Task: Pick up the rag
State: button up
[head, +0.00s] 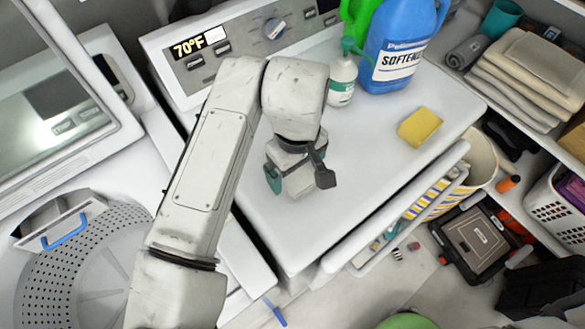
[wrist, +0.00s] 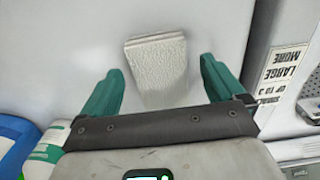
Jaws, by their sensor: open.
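A folded white rag (wrist: 157,66) with a rough, bumpy face lies on the smooth white machine top (wrist: 65,40) in the wrist view. My gripper (wrist: 160,84) has its two green fingers spread, one on each side of the rag's near part. No contact between the fingers and the rag is clear, and the height gap cannot be told. In the head view my gripper (head: 299,181) is over the middle of the machine top, and my arm hides most of what lies beneath it.
A blue softener jug (head: 398,48), a white bottle (head: 342,82) and a yellow sponge (head: 420,127) stand or lie on the machine top. The control panel (head: 238,47) borders its back. Shelves with folded towels (head: 525,75) are at right. The top's front right is clear.

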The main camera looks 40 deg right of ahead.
jog(key=shift+f, duration=0.6)
jog(key=c, duration=1.2)
jog(key=shift+r, duration=0.1)
jog(key=shift+r, duration=0.45)
notch_tip(320, 180, up, 2)
jog(key=shift+s+d+r, duration=0.1)
jog(key=shift+s+r, duration=0.05)
jog(key=shift+r, duration=0.1)
jog(key=s+d+r, duration=0.1)
jog(key=s+r, duration=0.2)
jog(key=s, duration=0.1)
jog(key=s+d+r, duration=0.1)
jog(key=s+r, duration=0.2)
jog(key=s, duration=0.2)
jog(key=s+d+r, duration=0.1)
jog(key=s+r, duration=0.2)
jog(key=s, duration=0.1)
jog(key=shift+s+d+r, duration=0.15)
jog(key=shift+d+r, duration=0.1)
